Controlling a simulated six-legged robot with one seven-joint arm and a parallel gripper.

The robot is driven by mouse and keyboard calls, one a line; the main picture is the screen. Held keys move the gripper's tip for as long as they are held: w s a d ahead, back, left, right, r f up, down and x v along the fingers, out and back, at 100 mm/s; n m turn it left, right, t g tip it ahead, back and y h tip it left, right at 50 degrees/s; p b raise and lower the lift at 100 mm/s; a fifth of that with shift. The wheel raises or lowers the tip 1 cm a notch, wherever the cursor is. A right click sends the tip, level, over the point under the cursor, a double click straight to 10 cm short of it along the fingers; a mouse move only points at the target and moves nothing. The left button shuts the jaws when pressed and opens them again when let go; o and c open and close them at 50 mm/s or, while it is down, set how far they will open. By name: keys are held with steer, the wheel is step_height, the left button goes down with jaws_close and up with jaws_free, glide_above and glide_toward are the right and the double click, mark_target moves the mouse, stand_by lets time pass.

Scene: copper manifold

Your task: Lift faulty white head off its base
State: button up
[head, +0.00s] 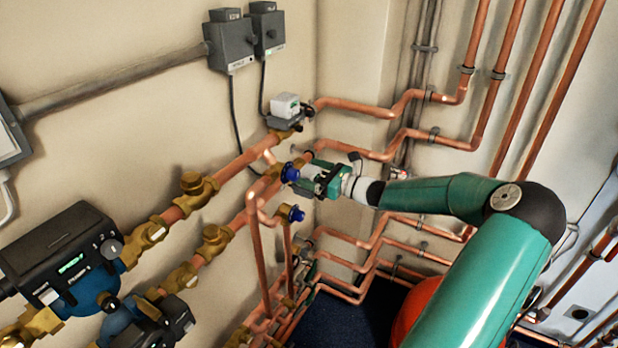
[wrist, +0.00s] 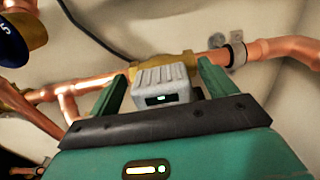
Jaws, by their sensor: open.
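My gripper (head: 306,178) reaches left toward the pipes near the corner in the head view. In the wrist view its two green fingers are apart, one on each side of a pale grey-white head (wrist: 165,78) with a small dark display and a green light. The head sits in front of a brass valve (wrist: 178,65) on a copper pipe. Touch between fingers and head cannot be made out. In the head view a boxy white head (head: 286,104) sits upright on a dark base on the upper pipe. I cannot tell whether both views show the same head.
Blue caps (head: 290,173) and (head: 292,213) are close to my gripper. Copper pipes (head: 370,107) run right from the corner. Two grey control boxes (head: 230,47) with hanging cables are on the wall. A dark pump (head: 62,255) is at lower left.

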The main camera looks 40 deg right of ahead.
steer(key=shift+w+a, duration=0.1)
steer(key=shift+w, duration=0.4)
steer(key=shift+c, duration=0.2)
steer(key=c, duration=1.2)
steer(key=shift+r, duration=0.1)
